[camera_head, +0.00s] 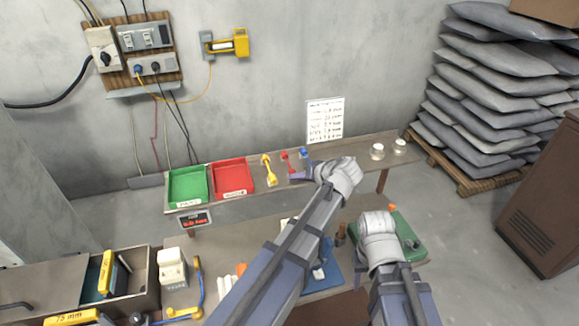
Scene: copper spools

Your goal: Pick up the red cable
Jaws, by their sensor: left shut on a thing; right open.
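The red cable (286,157) is a small red piece on the back shelf, between a yellow spool-like piece (268,170) and a blue one (304,153). My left gripper (299,171) reaches over the shelf with its dark fingers shut on the red cable, whose lower part they partly hide. I cannot tell whether the cable is clear of the shelf. My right gripper (379,228) is open above the right part of the front workbench, beside a green mat or tray (406,236). Its wrist hides the space between its fingers.
A green bin (188,184) and a red bin (232,175) stand left on the shelf (265,203). Two white cups (377,152) stand at its right end. A open wooden box (140,285), a white device (172,266) and a blue cable (200,280) crowd the front left bench. Stacked sacks (485,95) stand right.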

